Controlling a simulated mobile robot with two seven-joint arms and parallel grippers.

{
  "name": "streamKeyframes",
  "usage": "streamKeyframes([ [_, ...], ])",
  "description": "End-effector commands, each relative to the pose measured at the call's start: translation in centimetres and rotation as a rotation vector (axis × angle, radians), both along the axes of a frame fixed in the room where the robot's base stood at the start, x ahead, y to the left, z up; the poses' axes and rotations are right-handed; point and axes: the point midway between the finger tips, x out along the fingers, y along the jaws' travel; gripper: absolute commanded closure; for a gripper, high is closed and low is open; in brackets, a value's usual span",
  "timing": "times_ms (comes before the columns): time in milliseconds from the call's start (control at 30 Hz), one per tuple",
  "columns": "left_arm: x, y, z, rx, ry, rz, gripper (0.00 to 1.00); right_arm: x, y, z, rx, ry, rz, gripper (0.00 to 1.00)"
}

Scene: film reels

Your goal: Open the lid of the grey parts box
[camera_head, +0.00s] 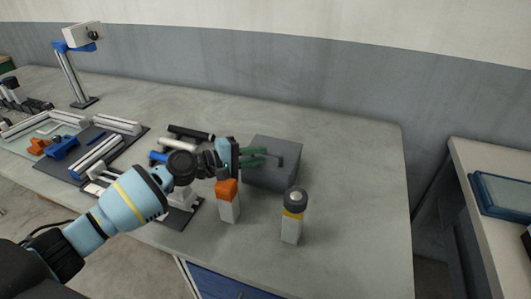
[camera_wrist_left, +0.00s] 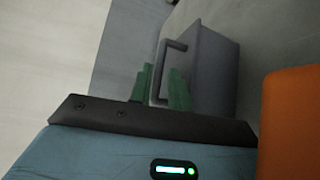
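The grey parts box (camera_head: 288,174) stands on the table right of centre in the head view, and its lid looks shut. It also shows in the left wrist view (camera_wrist_left: 216,75), with a dark bar handle (camera_wrist_left: 164,60) on its face. My left gripper (camera_head: 264,156) comes in from the left, with its green fingers over the box by the handle. In the left wrist view the fingers (camera_wrist_left: 161,88) are apart, with part of the handle showing between them. I cannot tell whether they touch it. My right gripper is not in view.
An orange-topped block (camera_head: 228,194) stands just below my left gripper, close to it. A container with a yellow band (camera_head: 293,214) stands in front of the box. Frames and parts (camera_head: 95,150) fill the table's left. The right end is clear.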

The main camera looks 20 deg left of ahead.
Motion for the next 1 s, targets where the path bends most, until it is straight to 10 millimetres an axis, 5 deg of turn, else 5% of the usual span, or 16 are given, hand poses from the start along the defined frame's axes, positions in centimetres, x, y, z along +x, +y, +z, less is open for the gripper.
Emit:
streamKeyframes([
  [200, 1.6, -1.8, -0.3, 0.001, -0.001, 0.000, 0.81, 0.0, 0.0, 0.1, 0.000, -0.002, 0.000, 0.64],
  [567, 2.0, -2.2, -0.4, 0.001, 0.000, 0.000, 0.81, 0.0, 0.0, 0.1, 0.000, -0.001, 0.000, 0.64],
  [733, 2.0, -2.2, -0.4, 0.001, 0.000, 0.000, 1.00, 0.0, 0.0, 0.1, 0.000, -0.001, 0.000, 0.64],
  [1000, 2.0, -2.2, -0.4, 0.001, 0.000, 0.000, 1.00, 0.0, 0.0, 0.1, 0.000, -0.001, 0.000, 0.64],
])
